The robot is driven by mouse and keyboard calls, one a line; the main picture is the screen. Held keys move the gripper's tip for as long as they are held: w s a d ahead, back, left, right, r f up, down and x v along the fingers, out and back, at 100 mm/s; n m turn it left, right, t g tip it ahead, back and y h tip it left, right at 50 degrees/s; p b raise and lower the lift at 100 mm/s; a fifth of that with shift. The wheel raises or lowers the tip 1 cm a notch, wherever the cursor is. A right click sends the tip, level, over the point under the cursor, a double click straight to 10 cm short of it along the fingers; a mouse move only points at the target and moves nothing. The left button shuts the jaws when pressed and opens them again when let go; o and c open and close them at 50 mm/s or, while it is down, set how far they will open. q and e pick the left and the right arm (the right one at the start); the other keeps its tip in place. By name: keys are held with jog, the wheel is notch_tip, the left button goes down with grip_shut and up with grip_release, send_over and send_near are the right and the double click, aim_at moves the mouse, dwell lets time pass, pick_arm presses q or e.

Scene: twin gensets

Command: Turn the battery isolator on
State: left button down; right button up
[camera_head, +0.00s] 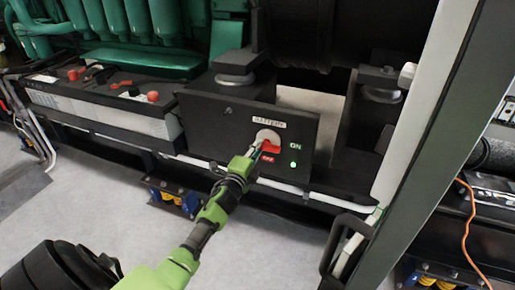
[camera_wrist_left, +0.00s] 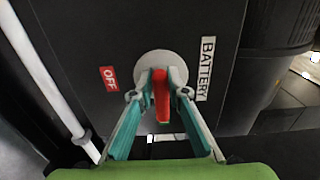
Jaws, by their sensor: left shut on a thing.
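The battery isolator is a red handle (camera_head: 270,147) on a round grey-white disc (camera_head: 267,136), set on a black panel (camera_head: 225,112) under a BATTERY label. A green ON label (camera_head: 296,146) is right of it and a red OFF label is below it. A small green light (camera_head: 293,164) glows below ON. My left gripper (camera_head: 257,150) reaches the handle from the lower left. In the left wrist view, its two fingers are shut around the red handle (camera_wrist_left: 161,95), one on each side. The OFF label (camera_wrist_left: 109,78) shows left of the disc. My right gripper is not in view.
A battery box (camera_head: 100,100) with red terminal caps stands left of the panel. A pale post (camera_head: 415,110) rises at the right, with a black handle (camera_head: 345,245) near its foot. Grey floor in front is mostly clear.

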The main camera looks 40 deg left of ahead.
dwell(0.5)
pick_arm(q)
jog(key=c, duration=2)
grip_release()
jog(key=shift+o, duration=0.2)
jog(key=v, duration=1.2)
